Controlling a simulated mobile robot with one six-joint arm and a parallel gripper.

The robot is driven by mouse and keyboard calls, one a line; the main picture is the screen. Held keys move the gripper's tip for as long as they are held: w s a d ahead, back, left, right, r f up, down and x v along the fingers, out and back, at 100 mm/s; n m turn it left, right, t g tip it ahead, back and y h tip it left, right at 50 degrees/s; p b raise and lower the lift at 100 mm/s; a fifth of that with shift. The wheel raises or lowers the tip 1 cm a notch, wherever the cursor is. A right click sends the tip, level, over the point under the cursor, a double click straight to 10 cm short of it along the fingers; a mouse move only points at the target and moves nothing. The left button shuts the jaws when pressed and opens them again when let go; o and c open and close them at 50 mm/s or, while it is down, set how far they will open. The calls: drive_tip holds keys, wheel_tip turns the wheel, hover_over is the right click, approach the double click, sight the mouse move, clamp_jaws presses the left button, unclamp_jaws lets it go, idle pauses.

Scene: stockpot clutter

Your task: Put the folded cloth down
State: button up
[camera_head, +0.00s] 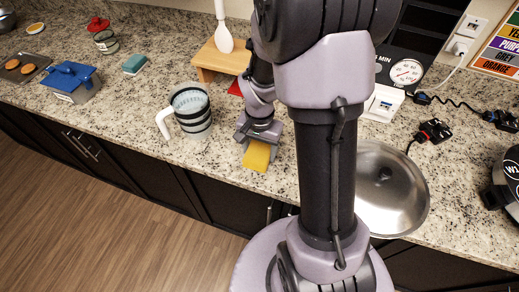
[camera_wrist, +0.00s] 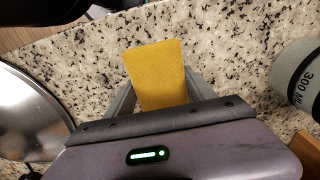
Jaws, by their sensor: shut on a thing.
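The folded cloth (camera_head: 257,157) is a flat yellow rectangle at the front part of the granite counter. My gripper (camera_head: 259,139) points down and is shut on it. In the wrist view the cloth (camera_wrist: 156,72) stands out between the two fingers of my gripper (camera_wrist: 160,95), with speckled granite behind it. Whether the cloth touches the counter or hangs just above it I cannot tell.
A striped measuring jug (camera_head: 190,112) stands left of my gripper. The counter's front edge is close. Bare granite (camera_head: 140,95) lies left of the jug.

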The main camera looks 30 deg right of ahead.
drive_tip(key=shift+f, duration=0.25)
drive_tip(key=o, duration=1.3)
drive_tip(key=shift+s+r, duration=0.1)
drive_tip(key=shift+o, duration=0.8)
drive_tip(key=shift+a, duration=0.15)
